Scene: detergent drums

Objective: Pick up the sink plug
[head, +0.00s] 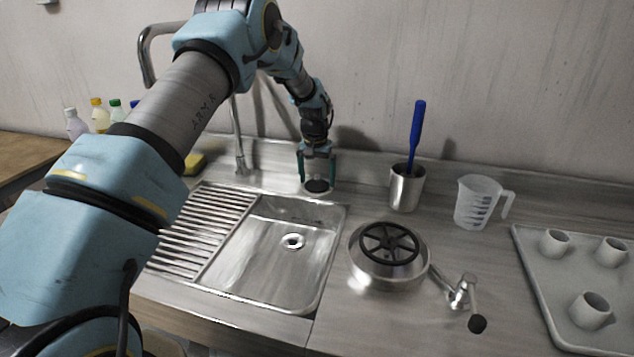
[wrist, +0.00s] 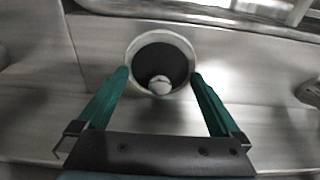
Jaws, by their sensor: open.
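The sink plug (head: 318,187) is a dark round disc with a pale rim, lying on the steel counter just behind the sink basin. In the wrist view the plug (wrist: 158,54) shows a small light knob near its lower edge. My gripper (head: 317,178) points down over the plug. In the wrist view my gripper (wrist: 160,75) has its two green fingers spread, one on each side of the plug near its rim. Nothing is held between them. I cannot tell whether the fingertips touch the rim or the counter.
The sink basin (head: 272,271) with a drain hole lies in front, with a ribbed drainboard (head: 202,229) at its left. A tap (head: 238,135) and yellow sponge (head: 194,163) are left of my gripper.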

